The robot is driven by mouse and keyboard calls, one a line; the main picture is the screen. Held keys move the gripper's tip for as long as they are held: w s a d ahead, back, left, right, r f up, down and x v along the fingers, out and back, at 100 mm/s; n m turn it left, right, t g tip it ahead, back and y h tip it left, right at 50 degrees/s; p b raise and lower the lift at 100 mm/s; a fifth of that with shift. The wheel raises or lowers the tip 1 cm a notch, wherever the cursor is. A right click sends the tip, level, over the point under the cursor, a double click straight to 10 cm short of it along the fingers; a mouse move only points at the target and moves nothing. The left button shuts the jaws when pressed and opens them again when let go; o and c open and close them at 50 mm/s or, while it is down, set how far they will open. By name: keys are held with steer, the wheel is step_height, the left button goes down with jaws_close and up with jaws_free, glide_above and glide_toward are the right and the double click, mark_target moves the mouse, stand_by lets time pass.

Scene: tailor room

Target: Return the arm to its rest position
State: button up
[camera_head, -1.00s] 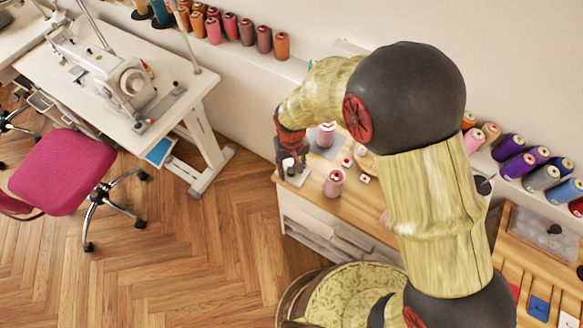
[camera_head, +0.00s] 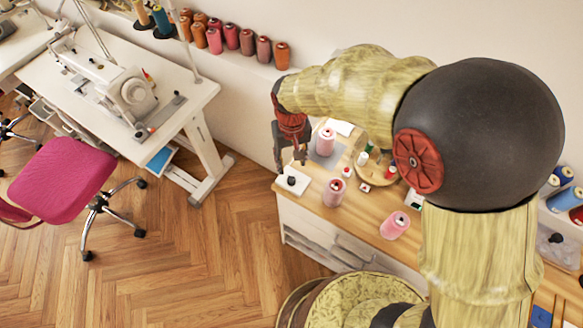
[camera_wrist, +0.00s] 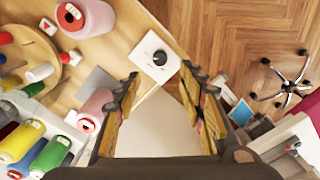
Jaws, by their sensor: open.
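My gripper (camera_head: 290,162) hangs above the left end of the wooden table (camera_head: 365,228), fingers pointing down. In the wrist view my gripper (camera_wrist: 161,75) has its two fingers spread apart with nothing between them. A white box with a black knob (camera_head: 293,181) lies on the table's left corner just below the fingertips. In the wrist view the box (camera_wrist: 143,47) lies beyond the fingertips and apart from them. My bent arm spans the right half of the head view and hides part of the table.
Pink thread spools stand on the table, one behind (camera_head: 326,142), one near the front edge (camera_head: 333,193) and one farther right (camera_head: 395,225). A round wooden tray (camera_head: 376,178) holds small items.

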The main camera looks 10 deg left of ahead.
steer(key=shift+r, duration=0.65)
steer(key=s+d+r+m+t, duration=0.2)
steer(key=s+d+r, duration=0.5)
steer(key=d+r, duration=0.3)
steer(key=s+d+r+m+t, duration=0.2)
steer(key=s+d+r, duration=0.5)
steer(key=d+r, duration=0.4)
steer(key=d+t, duration=0.1)
steer(key=d, duration=0.4)
steer(key=shift+s+d+r+m+t, duration=0.15)
steer(key=shift+d+m+t, duration=0.15)
steer(key=shift+d+m, duration=0.1)
steer(key=shift+a, duration=0.1)
stand_by(3.6)
